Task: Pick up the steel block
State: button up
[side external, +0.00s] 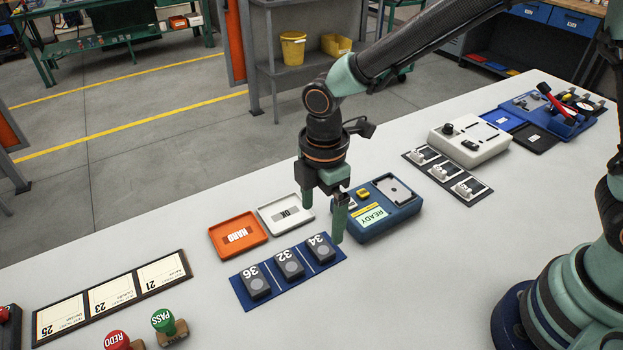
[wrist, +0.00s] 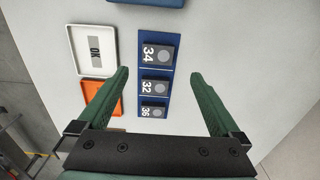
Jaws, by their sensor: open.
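Three dark grey blocks with round discs stand in a row on a blue mat (side external: 267,297), beside the numbers 36, 32 and 34. They are block 36 (side external: 257,283), block 32 (side external: 290,264) and block 34 (side external: 320,248). The wrist view also shows block 34 (wrist: 160,54), block 32 (wrist: 157,87) and block 36 (wrist: 155,112). I cannot tell that one differs in material. My gripper (side external: 322,222) points down, open and empty, close to block 34. In the wrist view, the row lies between my spread green fingers (wrist: 158,76). Their exact height above the blocks is unclear.
An orange HARD tray (side external: 238,235) and a white OK tray (side external: 285,213) sit behind the mat. A blue READY device (side external: 385,209) stands close right of my gripper. Red (side external: 117,340) and green (side external: 163,320) stamps stand front left.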

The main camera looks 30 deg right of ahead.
aim_at(320, 246)
jog(key=f, duration=0.8)
jog(key=shift+w+d+f, duration=0.1)
jog(key=shift+w+f, duration=0.1)
grip_shut()
jog(key=shift+r, duration=0.15)
